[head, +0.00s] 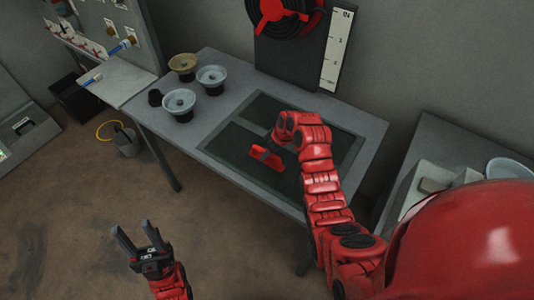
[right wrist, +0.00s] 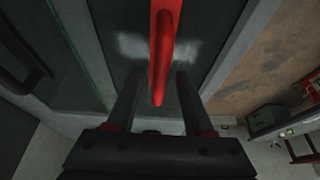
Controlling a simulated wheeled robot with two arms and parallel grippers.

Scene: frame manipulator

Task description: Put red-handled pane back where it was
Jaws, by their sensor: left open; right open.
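The red handle (right wrist: 162,50) runs down the middle of the right wrist view. It stands on a dark, shiny pane (right wrist: 195,42). My right gripper (right wrist: 159,78) is open, with one finger on each side of the handle's lower end. I cannot tell whether a finger touches it. In the head view my right arm reaches over the grey table (head: 205,140), above dark panels lying on it, and red shows at its end. My left gripper (head: 133,232) is open and empty, over the floor in front of the table.
A dark handle (right wrist: 28,65) shows at the left of the right wrist view. Several bowl-like cups, including a tan one (head: 183,63), stand at the table's back left. A dark panel with a red fan (head: 275,14) and a white ruler (head: 337,48) stand behind.

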